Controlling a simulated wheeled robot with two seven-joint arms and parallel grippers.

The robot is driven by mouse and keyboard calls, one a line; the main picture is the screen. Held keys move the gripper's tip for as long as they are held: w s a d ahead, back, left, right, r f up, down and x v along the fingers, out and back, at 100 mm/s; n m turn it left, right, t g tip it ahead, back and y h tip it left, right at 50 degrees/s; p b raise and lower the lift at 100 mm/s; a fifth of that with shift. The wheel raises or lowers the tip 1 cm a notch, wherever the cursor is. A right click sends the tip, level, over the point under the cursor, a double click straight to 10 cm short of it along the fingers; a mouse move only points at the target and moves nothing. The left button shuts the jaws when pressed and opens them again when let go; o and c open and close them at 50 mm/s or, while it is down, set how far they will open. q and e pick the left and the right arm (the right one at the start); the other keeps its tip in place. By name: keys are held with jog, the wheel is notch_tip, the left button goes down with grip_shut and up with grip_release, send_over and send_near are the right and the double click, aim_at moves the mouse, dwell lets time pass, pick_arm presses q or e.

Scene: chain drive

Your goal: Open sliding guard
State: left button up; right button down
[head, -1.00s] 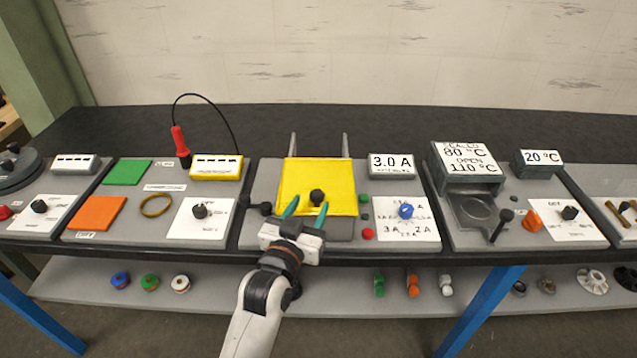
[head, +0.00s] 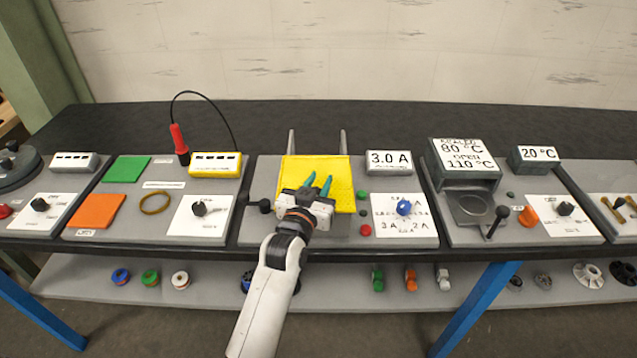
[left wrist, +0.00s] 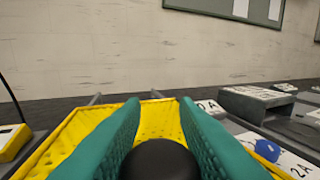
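The sliding guard is a yellow plate (head: 343,185) on the middle station, between two grey rails. It also shows in the left wrist view (left wrist: 158,123). Its black knob (left wrist: 160,160) sits between the teal fingers in the left wrist view, and the fingers hug it on both sides. In the head view my left gripper (head: 317,184) is over the guard and hides the knob. The gap between its fingertips is narrow, about the knob's width. My right gripper is not in view.
Right of the guard are a green and a red button (head: 366,230) and a dial panel (head: 404,228) under a 3.0 A display (head: 389,162). A black knob (head: 260,205) stands at the left. The dark bench top behind is clear.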

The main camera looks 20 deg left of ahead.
aim_at(319, 163)
pick_arm(q)
grip_shut()
jog(key=w+a+b, duration=0.1)
jog(key=w, duration=0.3)
jog(key=w+a+b, duration=0.1)
jog(key=w, duration=0.2)
jog(key=w+a+b, duration=0.1)
jog(key=w, duration=0.3)
jog(key=shift+w+a, duration=0.15)
jog(key=shift+w, duration=0.15)
jog(key=o, duration=0.8)
grip_release()
jog(key=shift+s, duration=0.1)
jog(key=s, duration=1.2)
jog(key=shift+a+b, duration=0.2)
jog(key=shift+b, duration=0.2)
